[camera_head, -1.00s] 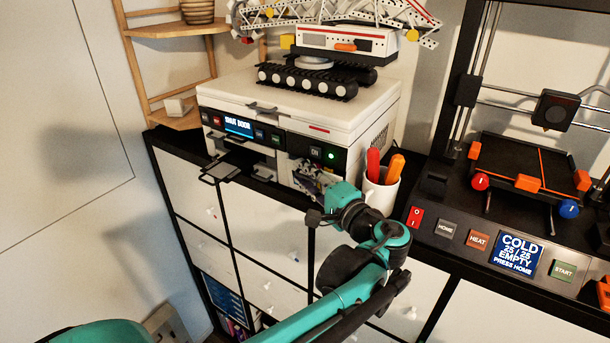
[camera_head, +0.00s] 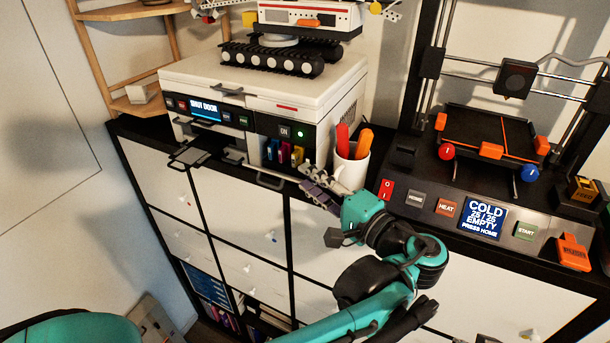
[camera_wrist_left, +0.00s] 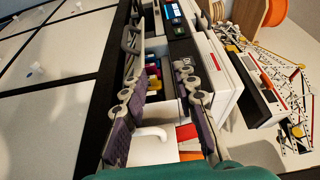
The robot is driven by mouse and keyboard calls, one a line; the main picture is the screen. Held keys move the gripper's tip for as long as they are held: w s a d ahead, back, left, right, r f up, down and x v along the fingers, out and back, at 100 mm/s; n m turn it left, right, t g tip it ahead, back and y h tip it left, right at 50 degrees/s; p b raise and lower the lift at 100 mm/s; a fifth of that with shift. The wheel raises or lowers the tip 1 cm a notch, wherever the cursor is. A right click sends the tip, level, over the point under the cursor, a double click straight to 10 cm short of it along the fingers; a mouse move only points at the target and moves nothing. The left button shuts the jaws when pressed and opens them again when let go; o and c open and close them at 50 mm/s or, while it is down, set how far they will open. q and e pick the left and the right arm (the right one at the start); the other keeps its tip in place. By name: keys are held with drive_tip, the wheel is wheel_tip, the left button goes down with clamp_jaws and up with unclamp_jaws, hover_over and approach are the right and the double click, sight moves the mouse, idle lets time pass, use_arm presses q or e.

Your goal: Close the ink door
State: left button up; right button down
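The white printer (camera_head: 255,95) stands on the black-topped cabinet, and its display (camera_head: 205,108) reads "SHUT DOOR". Its ink bay is open at the front right, with several coloured ink cartridges (camera_head: 285,153) showing; they also show in the left wrist view (camera_wrist_left: 153,78). The ink door (camera_head: 262,176) hangs lowered in front of the bay, seen nearly edge-on with its handle outward. My left gripper (camera_head: 313,187) is just right of the door, below the bay and in front of the mug. In the left wrist view its fingers (camera_wrist_left: 160,78) are spread with nothing held. My right gripper is not in view.
A white mug (camera_head: 350,170) with red and orange handles stands close right of the printer. A paper tray (camera_head: 203,153) juts out left of the ink door. A crane model (camera_head: 285,45) sits on the printer. A 3D printer (camera_head: 480,150) stands at right.

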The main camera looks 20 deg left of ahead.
use_arm(q)
drive_tip(key=shift+d, duration=0.1)
drive_tip(key=s+d+f+b, duration=0.2)
drive_tip(key=s+d, duration=0.1)
drive_tip(key=d, duration=0.5)
drive_tip(key=shift+s, duration=0.2)
idle(0.6)
drive_tip(key=shift+a, duration=0.1)
